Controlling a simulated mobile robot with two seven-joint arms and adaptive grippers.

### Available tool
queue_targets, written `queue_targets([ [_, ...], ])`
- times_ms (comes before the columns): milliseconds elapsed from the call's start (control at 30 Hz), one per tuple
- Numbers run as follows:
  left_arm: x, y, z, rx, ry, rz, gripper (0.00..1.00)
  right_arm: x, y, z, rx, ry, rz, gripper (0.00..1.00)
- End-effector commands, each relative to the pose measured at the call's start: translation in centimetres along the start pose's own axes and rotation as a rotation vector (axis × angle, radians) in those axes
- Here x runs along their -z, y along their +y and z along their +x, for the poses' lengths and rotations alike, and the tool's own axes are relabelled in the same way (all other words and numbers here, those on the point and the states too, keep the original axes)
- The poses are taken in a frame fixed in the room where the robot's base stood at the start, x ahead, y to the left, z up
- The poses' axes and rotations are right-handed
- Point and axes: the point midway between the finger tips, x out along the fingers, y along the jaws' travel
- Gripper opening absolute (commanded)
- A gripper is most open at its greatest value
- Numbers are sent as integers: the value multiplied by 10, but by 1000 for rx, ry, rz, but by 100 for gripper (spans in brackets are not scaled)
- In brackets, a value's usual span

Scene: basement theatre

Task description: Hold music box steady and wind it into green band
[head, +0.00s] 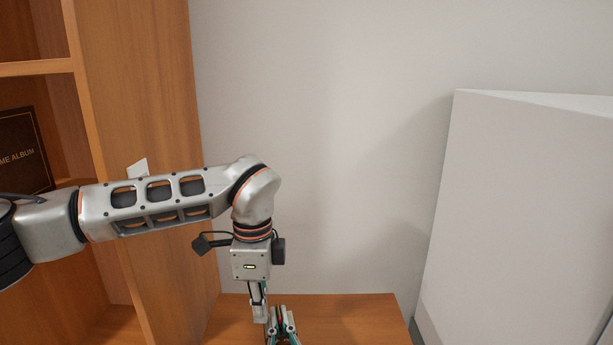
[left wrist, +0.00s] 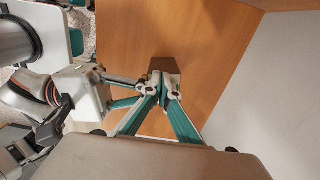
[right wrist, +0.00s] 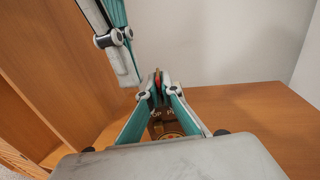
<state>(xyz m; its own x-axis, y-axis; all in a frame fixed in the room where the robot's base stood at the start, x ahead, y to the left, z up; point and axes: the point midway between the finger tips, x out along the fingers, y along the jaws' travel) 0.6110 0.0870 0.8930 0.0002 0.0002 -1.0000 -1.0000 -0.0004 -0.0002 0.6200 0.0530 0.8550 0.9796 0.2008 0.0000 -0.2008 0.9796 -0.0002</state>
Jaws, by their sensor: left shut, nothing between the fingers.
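The music box shows as a small dark brown box (left wrist: 166,65) just past my left fingertips in the left wrist view. In the right wrist view part of the music box (right wrist: 170,129), with gold lettering and a round gold mark, shows between my right fingers. My left gripper (left wrist: 160,89) is shut and empty close to the box; I cannot tell if it touches. My right gripper (right wrist: 164,88) has its fingertips close together, with a small red part (right wrist: 157,82) between them. Whether they clasp it is unclear. The winding key and green band are not discernible.
The music box rests on a wooden top (head: 350,318) against a pale wall. A wooden shelf unit (head: 155,100) with a dark album (head: 22,150) stands at left, and a large white block (head: 520,210) at right. The wooden top is clear to the right.

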Motion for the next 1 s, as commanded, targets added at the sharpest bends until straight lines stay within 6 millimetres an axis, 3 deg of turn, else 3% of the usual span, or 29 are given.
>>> queue_targets([
  [1000,7,-4,0,0,0,0,0,0,0,0,0,0,0,0],
])
